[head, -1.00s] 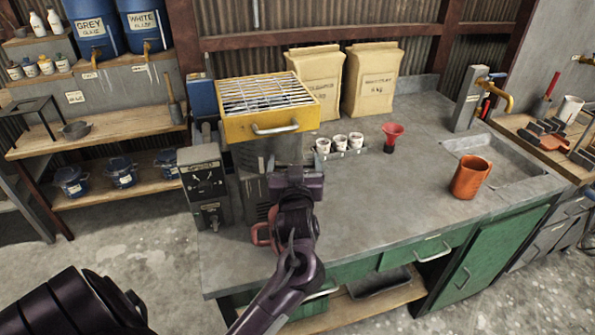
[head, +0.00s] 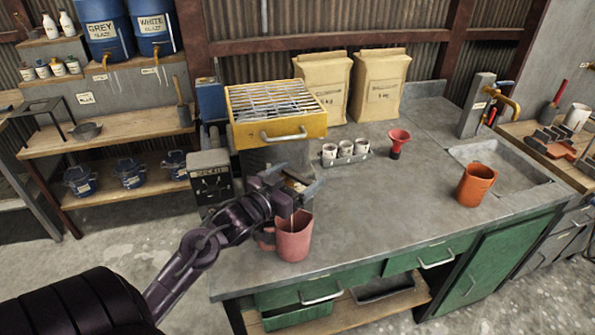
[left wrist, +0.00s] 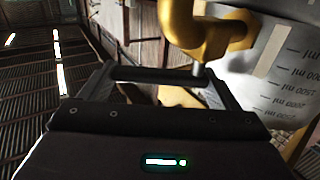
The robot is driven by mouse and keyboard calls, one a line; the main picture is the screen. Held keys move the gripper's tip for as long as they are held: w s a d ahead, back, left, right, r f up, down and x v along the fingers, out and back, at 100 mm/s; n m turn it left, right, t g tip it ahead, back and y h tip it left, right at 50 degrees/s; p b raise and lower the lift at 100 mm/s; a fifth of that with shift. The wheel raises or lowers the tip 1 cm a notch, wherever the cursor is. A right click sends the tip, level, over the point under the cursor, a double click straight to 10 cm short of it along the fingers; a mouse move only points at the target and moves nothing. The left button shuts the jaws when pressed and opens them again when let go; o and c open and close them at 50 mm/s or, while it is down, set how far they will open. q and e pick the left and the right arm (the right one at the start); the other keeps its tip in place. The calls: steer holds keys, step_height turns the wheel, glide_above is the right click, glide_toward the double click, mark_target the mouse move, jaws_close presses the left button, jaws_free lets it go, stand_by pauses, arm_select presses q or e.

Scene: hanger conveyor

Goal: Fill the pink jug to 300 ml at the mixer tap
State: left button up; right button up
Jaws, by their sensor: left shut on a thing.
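The pink jug (head: 293,240) stands upright near the bench's front left edge, its handle to the left. My left gripper (head: 292,186) is just above and behind the jug's mouth. In the left wrist view a brass tap (left wrist: 205,38) is close ahead, and the gripper (left wrist: 165,85) is shut on what looks like its lever. A thin pale line shows at the jug's mouth; I cannot tell if it is water. A pale surface with ml marks (left wrist: 285,75) is at the right of that view. The level in the jug is hidden. My right gripper is out of view.
A yellow grill drawer (head: 278,130) is behind the gripper. White cups (head: 346,150), a red funnel (head: 398,142) and an orange jug (head: 476,186) stand on the bench. A sink (head: 505,168) with a brass tap (head: 505,100) is at right. The bench's middle is clear.

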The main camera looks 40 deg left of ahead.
arm_select(q)
steer(key=shift+r+m+h, duration=0.1)
steer(key=shift+m+h, duration=0.2)
steer(key=o, duration=0.9)
steer(key=shift+o, duration=1.2)
steer(key=shift+w, duration=0.1)
steer(key=shift+o, duration=0.6)
steer(key=shift+w+f, duration=0.2)
steer(key=s, duration=0.2)
steer(key=s+b, duration=0.1)
steer(key=s, duration=0.3)
steer(key=shift+s+a+f+b, duration=0.15)
steer(key=shift+s+a+b, duration=0.15)
steer(key=shift+b, duration=0.1)
steer(key=shift+s, duration=0.6)
